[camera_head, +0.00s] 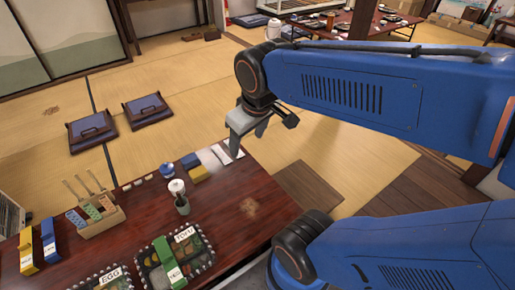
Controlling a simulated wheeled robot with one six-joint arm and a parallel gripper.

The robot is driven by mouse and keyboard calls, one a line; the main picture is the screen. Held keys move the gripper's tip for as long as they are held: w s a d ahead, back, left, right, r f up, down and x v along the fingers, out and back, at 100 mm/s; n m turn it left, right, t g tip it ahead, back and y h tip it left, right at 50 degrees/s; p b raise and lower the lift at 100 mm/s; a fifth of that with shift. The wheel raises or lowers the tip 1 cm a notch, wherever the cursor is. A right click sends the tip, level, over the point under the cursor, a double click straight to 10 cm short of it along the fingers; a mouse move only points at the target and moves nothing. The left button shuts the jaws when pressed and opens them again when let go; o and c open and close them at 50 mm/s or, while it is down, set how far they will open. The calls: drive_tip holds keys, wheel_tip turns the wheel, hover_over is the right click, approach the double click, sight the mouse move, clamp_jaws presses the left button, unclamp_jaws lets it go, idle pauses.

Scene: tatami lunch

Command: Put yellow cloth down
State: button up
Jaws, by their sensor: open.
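The yellow cloth (198,175) looks like a small folded block. It lies on the dark red table (225,196) near the far edge, in front of a blue folded piece (190,161). My gripper (248,143) hangs above the table's far right corner, to the right of the yellow cloth and apart from it. Its jaws are open and I see nothing held between them. A grey piece (208,159) and a white piece (222,154) lie between the yellow cloth and my gripper.
A lidded cup (181,202) stands close in front of the yellow cloth. Tofu (203,262) and egg (116,281) trays fill the near edge. A wooden caddy (102,221) stands at left. The table's right part is clear except for a brown stain (250,207).

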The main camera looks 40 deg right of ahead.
drive_tip(key=shift+s+m+t, duration=0.2)
drive_tip(key=shift+s+m, duration=0.3)
drive_tip(key=shift+s, duration=0.7)
drive_tip(key=shift+s+m+t, duration=0.2)
drive_tip(key=shift+s+m, duration=0.3)
drive_tip(key=shift+s, duration=0.65)
drive_tip(key=shift+o, duration=0.5)
